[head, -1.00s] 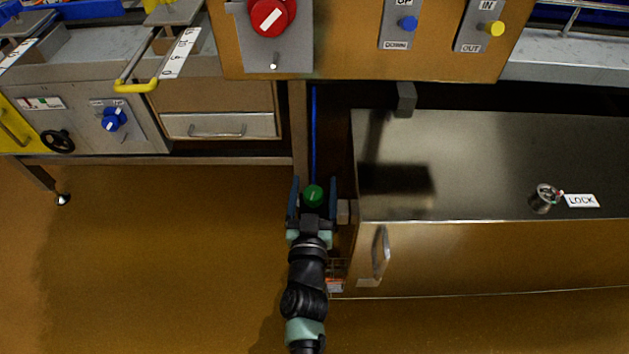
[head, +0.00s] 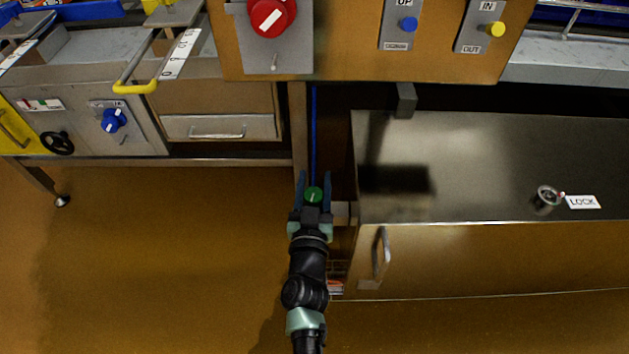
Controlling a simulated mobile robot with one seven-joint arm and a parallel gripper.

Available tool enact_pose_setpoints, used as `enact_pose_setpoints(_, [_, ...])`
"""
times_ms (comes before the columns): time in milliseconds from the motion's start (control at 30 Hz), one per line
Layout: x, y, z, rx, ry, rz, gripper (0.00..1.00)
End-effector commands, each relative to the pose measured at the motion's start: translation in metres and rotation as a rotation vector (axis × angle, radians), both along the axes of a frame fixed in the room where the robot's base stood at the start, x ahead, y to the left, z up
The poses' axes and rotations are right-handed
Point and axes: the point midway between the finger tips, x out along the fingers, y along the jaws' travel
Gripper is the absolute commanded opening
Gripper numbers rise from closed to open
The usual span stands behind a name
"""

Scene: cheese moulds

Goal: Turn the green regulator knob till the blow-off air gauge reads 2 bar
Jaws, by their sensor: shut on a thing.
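The green regulator knob (head: 313,195) is at the lower middle of the head view, at the foot of a thin blue line, beside the steel cabinet. A pale mark shows on its top. My gripper (head: 313,185) reaches up to it from below, with one blue finger on each side of the knob, shut on it. No blow-off air gauge can be made out, so its reading cannot be told.
The steel cabinet (head: 480,150) with a lock stands close on the right. A bench with a blue knob (head: 114,119) and a drawer (head: 218,127) is at the left. A panel with a red knob (head: 270,14) hangs above. The floor (head: 180,240) at the left is clear.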

Motion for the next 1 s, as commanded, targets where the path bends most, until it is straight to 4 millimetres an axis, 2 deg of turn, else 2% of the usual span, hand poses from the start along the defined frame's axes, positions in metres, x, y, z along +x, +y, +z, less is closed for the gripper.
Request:
enact_pose_setpoints(300, [0.0026,0.0032,-0.0053,0.005,-0.01,0.041,0.0])
enact_pose_setpoints(1000, [0.0039,0.0066,-0.0033,0.004,-0.008,0.204,0.0])
